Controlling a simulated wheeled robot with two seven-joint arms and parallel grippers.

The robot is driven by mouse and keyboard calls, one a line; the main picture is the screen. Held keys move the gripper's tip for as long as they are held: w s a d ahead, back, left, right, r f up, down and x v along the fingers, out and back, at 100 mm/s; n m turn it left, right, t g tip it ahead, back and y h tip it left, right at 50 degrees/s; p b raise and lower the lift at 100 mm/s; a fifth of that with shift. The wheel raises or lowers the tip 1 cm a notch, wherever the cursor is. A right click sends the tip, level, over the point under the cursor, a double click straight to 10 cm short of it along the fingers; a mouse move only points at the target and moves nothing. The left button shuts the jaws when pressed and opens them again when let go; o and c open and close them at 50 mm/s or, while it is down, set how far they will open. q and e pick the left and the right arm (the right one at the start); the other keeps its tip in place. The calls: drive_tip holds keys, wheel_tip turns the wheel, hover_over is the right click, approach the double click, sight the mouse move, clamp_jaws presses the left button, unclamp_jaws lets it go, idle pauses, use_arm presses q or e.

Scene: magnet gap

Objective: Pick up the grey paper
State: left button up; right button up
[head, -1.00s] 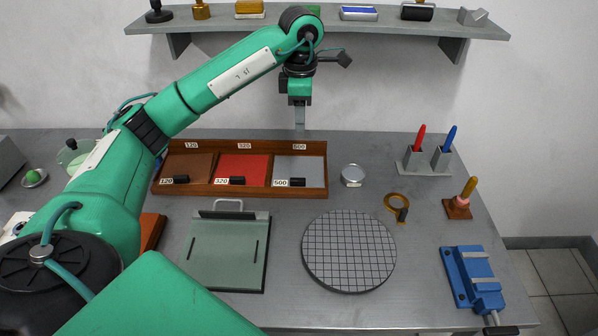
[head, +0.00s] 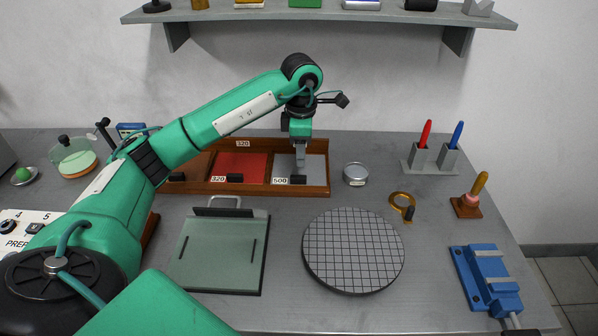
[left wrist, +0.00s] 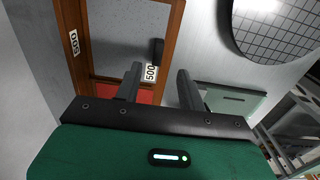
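The grey paper (head: 316,167) lies flat in the right compartment of a wooden tray (head: 250,190), by the label 500. A small black block (head: 298,180) sits at its front edge. The paper and block also show in the left wrist view, the paper (left wrist: 125,35) at top and the block (left wrist: 157,51) near the fingertips. My left gripper (head: 300,160) points down over the grey compartment. Its two fingers (left wrist: 159,72) are apart with nothing held between them. It hides part of the paper in the head view. My right gripper is not in view.
Red paper (head: 238,166) lies in the middle compartment. A round metal tin (head: 356,174) stands right of the tray. A glass board with a clip (head: 222,250) and a round gridded plate (head: 353,248) are in front. A shelf (head: 330,15) runs above.

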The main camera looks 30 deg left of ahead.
sight(300, 176)
use_arm(q)
drive_tip(key=shift+f, duration=1.55)
wheel_tip(300, 176, down, 4)
drive_tip(key=shift+a+f+p, duration=0.1)
drive_tip(key=shift+p, duration=0.65)
drive_tip(key=shift+w+f, duration=0.1)
drive_tip(key=shift+f, duration=0.2)
drive_tip(key=c, duration=0.9)
clamp_jaws()
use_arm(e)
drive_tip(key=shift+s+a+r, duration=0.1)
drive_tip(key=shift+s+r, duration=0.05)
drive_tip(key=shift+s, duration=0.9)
